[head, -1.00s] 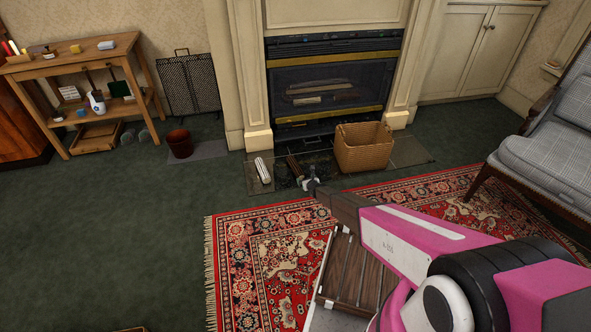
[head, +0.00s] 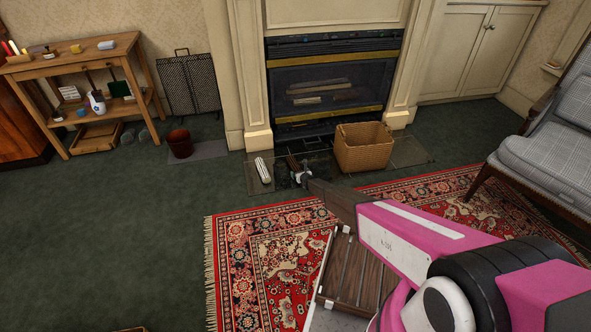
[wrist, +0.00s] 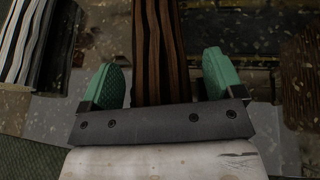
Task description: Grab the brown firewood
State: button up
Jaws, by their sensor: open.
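The brown firewood (head: 292,162) lies on the hearth in front of the fireplace, partly hidden by my gripper in the head view. In the wrist view the brown firewood (wrist: 160,50) shows ridged bark and runs lengthwise between the two green fingertips. My gripper (head: 302,176) is open, with its fingers (wrist: 164,78) on either side of the log. A gap shows between each finger and the log, so neither appears to touch it.
A pale log (head: 263,170) lies left of the brown one; it also shows in the wrist view (wrist: 32,40). A wicker basket (head: 363,148) stands close on the right. The fireplace (head: 328,85) is behind. A red patterned rug (head: 250,255) lies in front.

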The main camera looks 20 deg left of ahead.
jog(key=c, duration=1.2)
jog(key=shift+r, duration=0.15)
